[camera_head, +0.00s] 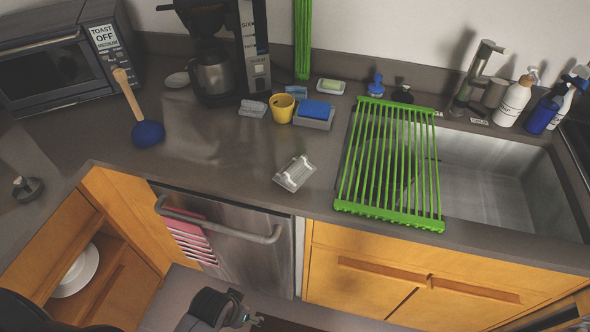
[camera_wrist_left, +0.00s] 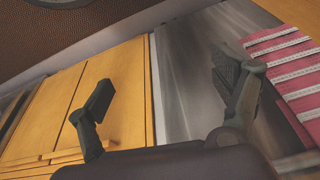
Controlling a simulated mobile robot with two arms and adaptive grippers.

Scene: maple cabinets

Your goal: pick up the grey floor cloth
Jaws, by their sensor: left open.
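A small folded grey item (camera_head: 253,108), which looks like the grey cloth, lies on the counter beside the coffee maker, left of a yellow cup. It is too small to tell its material for sure. My left gripper (camera_head: 238,312) is low at the bottom of the head view, in front of the dishwasher and well below the counter top. In the left wrist view the left gripper (camera_wrist_left: 165,92) has its two fingers wide apart with nothing between them. The grey item does not show in that view. My right gripper is not in view.
The yellow cup (camera_head: 282,107) and a blue sponge (camera_head: 317,109) in a grey holder stand close right of the grey item. A plunger (camera_head: 147,132) stands left. A red striped towel (camera_head: 190,240) hangs on the dishwasher (camera_head: 250,262).

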